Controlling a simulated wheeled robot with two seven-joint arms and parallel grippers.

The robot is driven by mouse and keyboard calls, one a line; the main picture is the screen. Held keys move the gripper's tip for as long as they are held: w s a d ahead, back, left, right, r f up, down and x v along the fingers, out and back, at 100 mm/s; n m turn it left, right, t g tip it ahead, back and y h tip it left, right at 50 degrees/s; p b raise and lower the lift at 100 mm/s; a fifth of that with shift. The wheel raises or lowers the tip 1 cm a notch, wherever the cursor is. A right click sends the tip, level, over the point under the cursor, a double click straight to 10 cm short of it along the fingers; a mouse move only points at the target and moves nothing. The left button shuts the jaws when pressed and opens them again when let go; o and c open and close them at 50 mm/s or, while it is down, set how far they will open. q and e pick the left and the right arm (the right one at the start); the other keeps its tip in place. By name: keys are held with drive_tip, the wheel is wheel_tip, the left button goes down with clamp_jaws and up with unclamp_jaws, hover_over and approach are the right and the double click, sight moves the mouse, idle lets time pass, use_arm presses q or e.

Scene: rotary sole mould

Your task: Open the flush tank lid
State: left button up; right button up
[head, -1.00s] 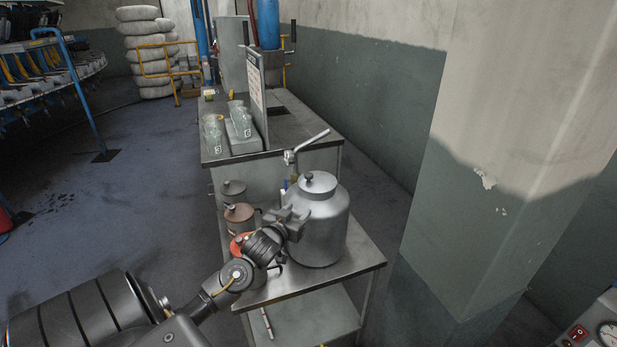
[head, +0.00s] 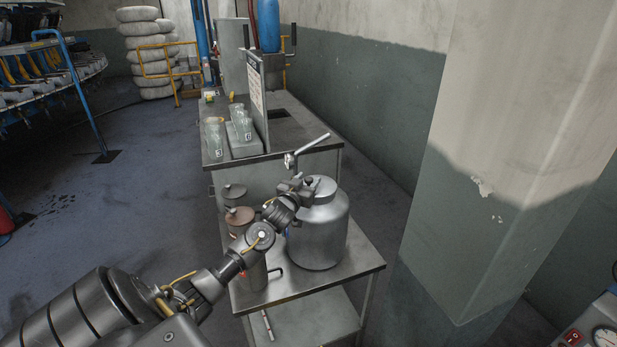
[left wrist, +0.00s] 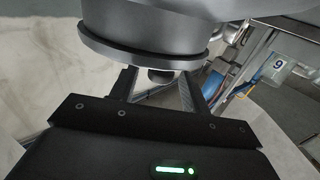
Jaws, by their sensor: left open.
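The flush tank (head: 320,237) is a big silver metal can standing on the low metal shelf. Its round lid (head: 324,187) sits on top; the gripper partly covers it in the head view. My left gripper (head: 307,182) is over the lid at the lid's knob. In the left wrist view the picture seems upside down: the lid's dark rim (left wrist: 145,53) is at the top and a small dark knob (left wrist: 160,75) hangs below it. The open left fingers (left wrist: 157,88) stand on either side of the knob, with gaps beside it. My right gripper is not in view.
A silver lever arm (head: 311,147) rises close behind the tank. A brown-lidded pot (head: 240,216) and a grey-lidded pot (head: 234,191) stand to its left. The bench (head: 292,133) behind holds clear jars (head: 240,121). A wall pillar (head: 500,170) stands to the right.

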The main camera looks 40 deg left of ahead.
use_arm(q)
drive_tip(key=shift+w+a, duration=0.2)
drive_tip(key=shift+w, duration=0.5)
clamp_jaws()
